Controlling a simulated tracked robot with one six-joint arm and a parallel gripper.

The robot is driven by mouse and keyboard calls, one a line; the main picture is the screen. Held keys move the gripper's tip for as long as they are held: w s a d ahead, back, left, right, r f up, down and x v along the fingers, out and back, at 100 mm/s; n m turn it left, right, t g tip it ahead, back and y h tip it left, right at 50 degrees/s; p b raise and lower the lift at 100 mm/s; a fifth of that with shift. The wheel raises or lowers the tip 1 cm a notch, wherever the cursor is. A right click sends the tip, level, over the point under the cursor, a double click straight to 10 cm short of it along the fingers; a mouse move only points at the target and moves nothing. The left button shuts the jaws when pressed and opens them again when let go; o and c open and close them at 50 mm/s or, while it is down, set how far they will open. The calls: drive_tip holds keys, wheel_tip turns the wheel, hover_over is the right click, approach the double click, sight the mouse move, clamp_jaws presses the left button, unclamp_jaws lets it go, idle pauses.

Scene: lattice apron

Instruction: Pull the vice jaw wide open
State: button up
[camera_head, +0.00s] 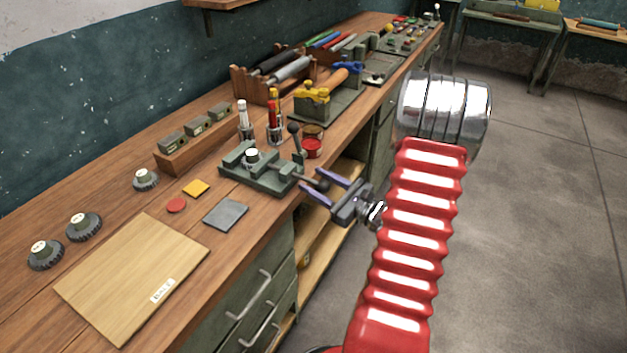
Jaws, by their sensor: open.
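The grey-green vice (268,181) sits on the wooden bench near its front edge, in the middle of the view. A small round part with a white top (252,155) stands at its jaws; I cannot tell whether it is clamped. A dark screw or handle end (322,184) sticks out from the vice toward the bench front. My gripper (312,186) is open, its two purple-grey fingers pointing left at the vice. The handle end appears between the fingers; I cannot tell whether they touch it. The gap between the jaws is hard to see.
A black-knobbed lever (294,130), a red tin (312,148) and pen holders stand behind the vice. A grey plate (226,214), a wooden board (130,275) and dark knobs (84,227) lie left. Drawers with handles (250,293) are below; open floor lies right.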

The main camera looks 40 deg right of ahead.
drive_tip(key=shift+w+a, duration=0.1)
drive_tip(key=shift+w, duration=0.6)
drive_tip(key=shift+c, duration=0.3)
clamp_jaws()
